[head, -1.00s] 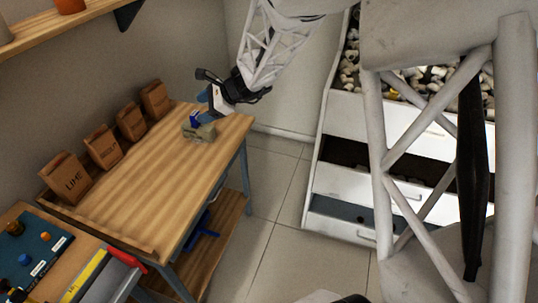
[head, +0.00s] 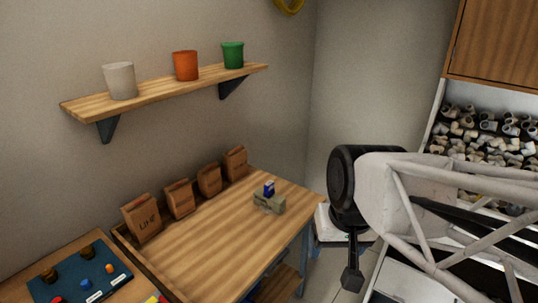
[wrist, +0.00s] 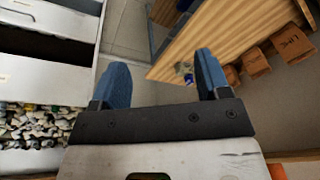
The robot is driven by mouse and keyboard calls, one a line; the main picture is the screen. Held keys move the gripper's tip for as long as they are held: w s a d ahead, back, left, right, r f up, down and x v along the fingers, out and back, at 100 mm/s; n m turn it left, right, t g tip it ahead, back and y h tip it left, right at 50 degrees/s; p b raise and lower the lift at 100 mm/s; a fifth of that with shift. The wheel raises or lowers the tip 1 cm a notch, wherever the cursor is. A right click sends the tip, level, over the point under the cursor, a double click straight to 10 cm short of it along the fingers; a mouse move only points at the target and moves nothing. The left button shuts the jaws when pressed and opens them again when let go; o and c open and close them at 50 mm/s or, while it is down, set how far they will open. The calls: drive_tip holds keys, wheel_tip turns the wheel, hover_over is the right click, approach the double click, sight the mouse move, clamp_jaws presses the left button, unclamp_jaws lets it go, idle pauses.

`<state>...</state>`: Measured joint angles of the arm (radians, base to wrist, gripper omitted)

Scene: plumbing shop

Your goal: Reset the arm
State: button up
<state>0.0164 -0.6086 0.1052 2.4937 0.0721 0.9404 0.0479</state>
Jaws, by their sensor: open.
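My gripper (wrist: 160,80) shows in the wrist view with its two blue fingers wide apart and nothing between them. It is open and held in the air, away from the wooden table (wrist: 195,42). In the head view my arm is at the right and the fingers cannot be clearly made out. A small blue item (head: 269,188) sits on a grey-beige block (head: 270,203) at the far end of the table.
Several brown paper bags (head: 142,218) stand along the table's wall side. A shelf (head: 170,92) above holds white, orange and green cups. A dark blue board (head: 80,275) lies front left. A bin of pipe fittings (head: 490,137) is at the right. The middle tabletop is clear.

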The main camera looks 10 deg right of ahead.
drive_tip(key=shift+s+d+n+h, duration=0.2)
drive_tip(key=shift+s+d+n, duration=0.05)
drive_tip(key=shift+s, duration=0.25)
drive_tip(key=shift+s+d+n+h, duration=0.2)
drive_tip(key=shift+s+n, duration=0.05)
drive_tip(key=shift+s, duration=0.2)
idle(0.7)
